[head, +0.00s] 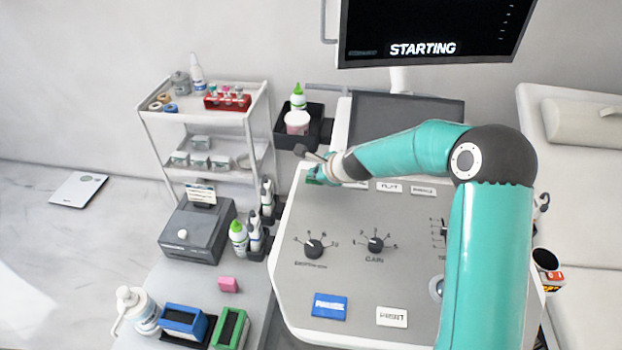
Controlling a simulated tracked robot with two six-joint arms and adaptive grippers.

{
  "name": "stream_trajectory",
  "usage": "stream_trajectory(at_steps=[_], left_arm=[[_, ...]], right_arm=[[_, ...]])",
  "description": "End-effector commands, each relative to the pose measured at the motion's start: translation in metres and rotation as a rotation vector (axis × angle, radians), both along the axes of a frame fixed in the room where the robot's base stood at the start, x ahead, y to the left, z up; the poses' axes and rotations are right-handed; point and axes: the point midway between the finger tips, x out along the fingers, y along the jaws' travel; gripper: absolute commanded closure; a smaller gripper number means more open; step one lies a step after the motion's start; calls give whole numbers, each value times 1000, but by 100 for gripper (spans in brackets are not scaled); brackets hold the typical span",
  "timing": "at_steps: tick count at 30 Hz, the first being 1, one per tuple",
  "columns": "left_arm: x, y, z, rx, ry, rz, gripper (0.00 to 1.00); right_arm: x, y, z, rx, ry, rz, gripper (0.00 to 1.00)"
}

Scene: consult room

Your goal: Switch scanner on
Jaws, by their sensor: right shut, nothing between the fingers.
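The scanner has a grey control panel (345,266) with dials, sliders and labelled keys. Its monitor (430,35) is lit and reads "STARTING". My right arm reaches across the panel from the lower right. My right gripper (303,151) is shut and empty at the panel's far left corner. A green key (314,175) shows partly beneath the gripper; I cannot tell whether they touch. The brightness dial (313,249), gain dial (375,244), blue key (329,307) and white print key (392,317) are in clear view. My left gripper is not in view.
A white trolley (205,115) with bottles and a red tube rack stands at the back left. A black tray (293,139) with a bottle and tub is beside the panel's far left corner. A grey printer (197,236) and several bottles stand left of the panel. A couch (580,200) is at right.

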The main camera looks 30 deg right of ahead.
Motion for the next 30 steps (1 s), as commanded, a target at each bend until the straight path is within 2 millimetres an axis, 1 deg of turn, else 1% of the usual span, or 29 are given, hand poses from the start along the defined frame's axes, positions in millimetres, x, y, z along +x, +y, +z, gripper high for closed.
stream_trajectory(at_steps=[1, 6, 16, 20, 30], left_arm=[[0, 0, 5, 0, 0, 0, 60], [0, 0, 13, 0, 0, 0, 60], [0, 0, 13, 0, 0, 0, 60], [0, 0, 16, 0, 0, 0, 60], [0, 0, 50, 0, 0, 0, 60]], right_arm=[[0, 0, 5, 0, 2, 1, 100], [0, 0, 13, 0, 1, 1, 100], [0, 0, 13, -1, 0, 1, 100], [0, 0, 17, -1, 0, 1, 100], [0, 0, 50, 1, 0, -1, 100]])
